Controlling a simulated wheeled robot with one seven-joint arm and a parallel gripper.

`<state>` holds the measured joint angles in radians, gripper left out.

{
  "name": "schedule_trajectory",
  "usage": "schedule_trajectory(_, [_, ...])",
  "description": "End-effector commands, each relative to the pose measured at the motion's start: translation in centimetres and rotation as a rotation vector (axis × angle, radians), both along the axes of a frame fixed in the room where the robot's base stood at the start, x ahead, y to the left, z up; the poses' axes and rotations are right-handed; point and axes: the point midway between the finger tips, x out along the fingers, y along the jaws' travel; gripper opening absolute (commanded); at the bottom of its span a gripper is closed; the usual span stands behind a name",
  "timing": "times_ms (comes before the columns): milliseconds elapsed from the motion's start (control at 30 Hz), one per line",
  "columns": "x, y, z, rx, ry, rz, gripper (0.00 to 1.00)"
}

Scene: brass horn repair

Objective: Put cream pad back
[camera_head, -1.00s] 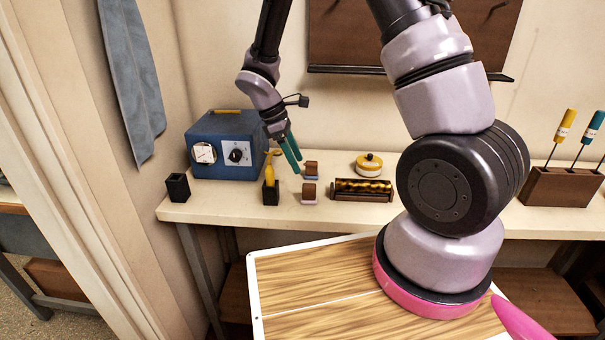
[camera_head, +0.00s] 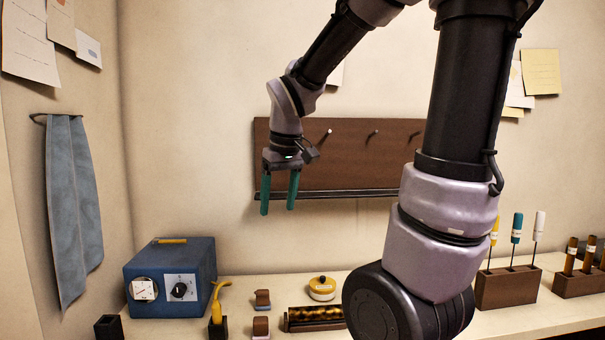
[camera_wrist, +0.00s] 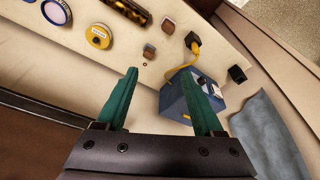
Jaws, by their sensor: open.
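My gripper (camera_head: 278,210) is open and empty, pointing down in front of the dark wall board, above the bench in the picture. In the wrist view its two green fingers (camera_wrist: 160,71) stand apart with nothing between them. Two small brown blocks stand on the bench: a rear one (camera_head: 262,298) and a front one (camera_head: 261,327) with a pale base. They also show in the wrist view, one near (camera_wrist: 150,51) and one farther (camera_wrist: 168,25). I cannot tell for sure which thing is the cream pad.
A blue box (camera_head: 172,279) stands left on the bench, with a black cup (camera_head: 108,328) and a yellow tool (camera_head: 217,299) near it. A tortoiseshell roll (camera_head: 315,315), yellow tin (camera_head: 322,288) and tool rack (camera_head: 507,288) are rightward. A blue cloth (camera_head: 72,205) hangs left.

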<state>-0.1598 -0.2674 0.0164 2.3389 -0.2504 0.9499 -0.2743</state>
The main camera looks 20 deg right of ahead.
Motion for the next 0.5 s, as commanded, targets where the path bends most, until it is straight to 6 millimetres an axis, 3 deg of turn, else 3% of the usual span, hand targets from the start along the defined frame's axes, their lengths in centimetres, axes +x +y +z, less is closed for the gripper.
schedule_trajectory(33, [-1.3,-0.7,1.6,0.047,-0.052,-0.077,0.69])
schedule_trajectory(200, [-5.1,-1.8,5.2,0.209,-0.183,-0.309,0.69])
schedule_trajectory(333, [-7.2,-2.1,6.7,0.305,-0.251,-0.426,0.69])
schedule_trajectory(500, [-8.4,-2.2,7.4,0.364,-0.29,-0.492,0.69])
